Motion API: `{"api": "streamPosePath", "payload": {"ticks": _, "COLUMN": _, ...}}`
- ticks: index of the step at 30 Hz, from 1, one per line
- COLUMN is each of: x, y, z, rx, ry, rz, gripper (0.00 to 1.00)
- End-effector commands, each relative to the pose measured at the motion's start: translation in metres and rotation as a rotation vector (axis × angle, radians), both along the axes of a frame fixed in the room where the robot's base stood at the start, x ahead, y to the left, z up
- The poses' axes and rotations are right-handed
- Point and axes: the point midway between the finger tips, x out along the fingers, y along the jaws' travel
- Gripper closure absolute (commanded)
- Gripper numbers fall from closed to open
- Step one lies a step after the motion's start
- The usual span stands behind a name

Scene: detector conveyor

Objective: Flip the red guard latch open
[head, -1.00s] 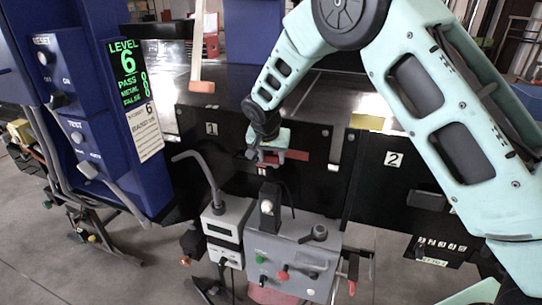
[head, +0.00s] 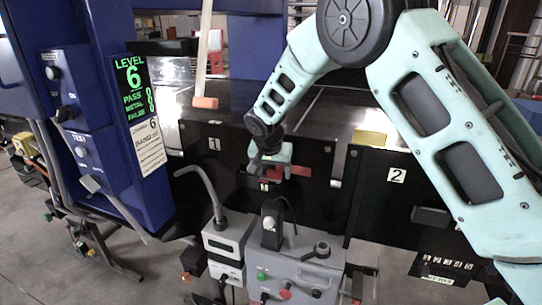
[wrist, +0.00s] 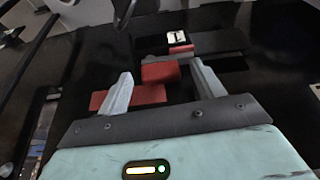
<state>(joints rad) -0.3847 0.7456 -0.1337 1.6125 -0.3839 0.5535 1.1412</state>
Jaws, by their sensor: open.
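The red guard latch (head: 272,174) is on the black panel marked 1, below the conveyor bed. In the wrist view its red block (wrist: 160,71) shows between my fingers, with a red bar (wrist: 133,98) running behind the left finger. My gripper (head: 268,168) is in front of the latch, and its open fingers (wrist: 164,82) stand to either side of the red block in the wrist view. I cannot tell whether either finger touches it. A smaller red piece (wrist: 180,48) with a pale top lies beyond the block.
A grey control box (head: 305,265) with green and red buttons stands below the panel, beside a smaller box (head: 228,240) with a bent grey tube (head: 203,178). A blue detector housing (head: 115,120) is at left. Panel 2 (head: 420,200) is at right.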

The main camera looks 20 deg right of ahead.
Motion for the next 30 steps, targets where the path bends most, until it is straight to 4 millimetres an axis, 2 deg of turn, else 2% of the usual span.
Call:
{"api": "streamPosePath", "payload": {"ticks": 5, "x": -0.009, "y": 0.006, "z": 0.022, "rx": 0.003, "ry": -0.005, "rz": 0.001, "gripper": 0.33}}
{"api": "streamPosePath", "payload": {"ticks": 15, "x": -0.035, "y": 0.022, "z": 0.096, "rx": 0.004, "ry": -0.007, "rz": 0.003, "gripper": 0.33}}
{"api": "streamPosePath", "payload": {"ticks": 21, "x": -0.047, "y": 0.029, "z": 0.133, "rx": 0.004, "ry": -0.006, "rz": 0.001, "gripper": 0.33}}
{"api": "streamPosePath", "payload": {"ticks": 25, "x": -0.053, "y": 0.032, "z": 0.147, "rx": 0.002, "ry": -0.002, "rz": 0.001, "gripper": 0.33}}
{"api": "streamPosePath", "payload": {"ticks": 30, "x": -0.055, "y": 0.033, "z": 0.155, "rx": 0.002, "ry": -0.001, "rz": 0.001, "gripper": 0.33}}
